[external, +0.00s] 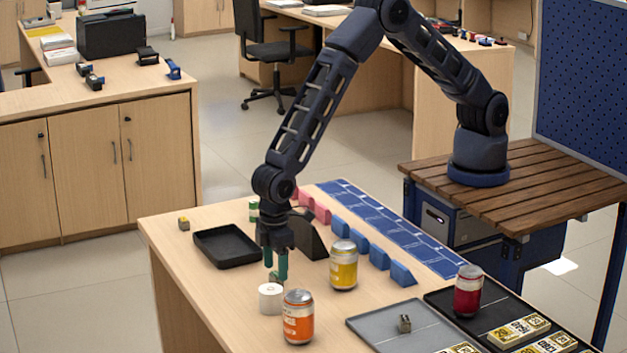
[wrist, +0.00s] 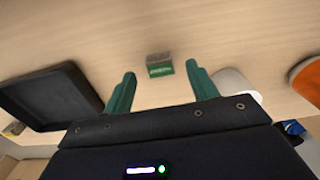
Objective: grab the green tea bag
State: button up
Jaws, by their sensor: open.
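A small block-like packet with a green face and a greyish top, which looks like the green tea bag (wrist: 160,66), lies on the wooden counter in the wrist view. It sits just beyond my fingertips, roughly centred between them. My gripper (wrist: 160,82) is open, with its two green fingers on either side and nothing held. In the external view my gripper (external: 276,277) points down close above the counter, behind a white roll (external: 270,299). The packet is mostly hidden there by the fingers and the roll.
The white roll (wrist: 237,88) and an orange can (external: 298,317) stand close to my gripper. A yellow can (external: 343,265) is to its right. A black tray (external: 226,262) lies to its left, with a small yellow item (external: 184,223) beyond. A grey tray (external: 375,329) lies right.

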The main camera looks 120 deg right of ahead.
jog(key=shift+f, duration=0.8)
jog(key=c, duration=1.1)
